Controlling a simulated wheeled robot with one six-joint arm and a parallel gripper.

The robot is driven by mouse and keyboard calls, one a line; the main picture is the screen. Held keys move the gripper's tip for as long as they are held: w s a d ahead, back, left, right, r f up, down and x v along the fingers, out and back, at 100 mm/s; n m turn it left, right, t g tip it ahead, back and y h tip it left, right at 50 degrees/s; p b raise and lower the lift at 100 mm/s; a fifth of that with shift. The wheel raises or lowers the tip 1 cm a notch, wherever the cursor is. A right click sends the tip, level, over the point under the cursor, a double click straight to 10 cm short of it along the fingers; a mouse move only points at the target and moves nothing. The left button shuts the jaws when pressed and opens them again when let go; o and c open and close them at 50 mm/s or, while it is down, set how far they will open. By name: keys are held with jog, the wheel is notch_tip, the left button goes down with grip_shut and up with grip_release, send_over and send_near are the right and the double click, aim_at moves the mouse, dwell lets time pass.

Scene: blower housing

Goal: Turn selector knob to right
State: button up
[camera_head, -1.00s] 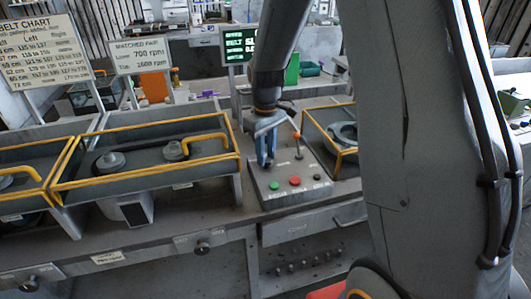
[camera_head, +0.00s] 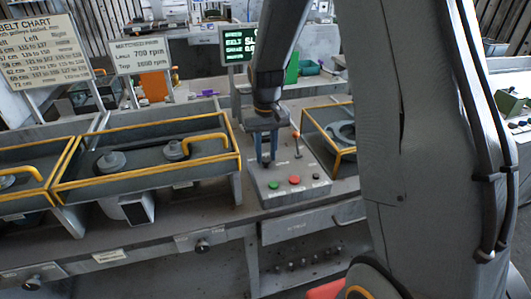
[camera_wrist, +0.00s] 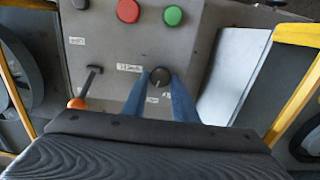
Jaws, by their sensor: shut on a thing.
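The selector knob (camera_wrist: 160,76) is a small dark round knob with a pale pointer line on the grey control panel (camera_wrist: 110,50). In the wrist view it sits between the blue fingertips of my gripper (camera_wrist: 158,88), which is shut on it. In the head view my gripper (camera_head: 267,158) points down at the back left of the panel (camera_head: 270,190), and its fingers hide the knob. The small labels around the knob are too blurred to read.
An orange-tipped lever (camera_head: 297,144) stands right of my gripper. Green (camera_head: 274,184), red (camera_head: 294,180) and black (camera_head: 316,176) buttons line the panel's front. Yellow-railed trays (camera_head: 145,165) with pulleys stand left; another yellow-framed bay (camera_head: 325,130) is right.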

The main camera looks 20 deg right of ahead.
aim_at(266, 158)
jog(key=o, duration=1)
jog(key=shift+o, duration=0.2)
jog(key=shift+r, duration=0.1)
notch_tip(266, 158, up, 8)
jog(key=b, duration=0.2)
jog(key=shift+f, duration=0.2)
jog(key=s+f+b, duration=0.1)
jog(key=s+f, duration=0.2)
jog(key=s, duration=0.6)
jog(key=s+f+t+b, duration=0.1)
jog(key=s+f, duration=0.2)
jog(key=s, duration=0.6)
jog(key=shift+f, duration=0.35)
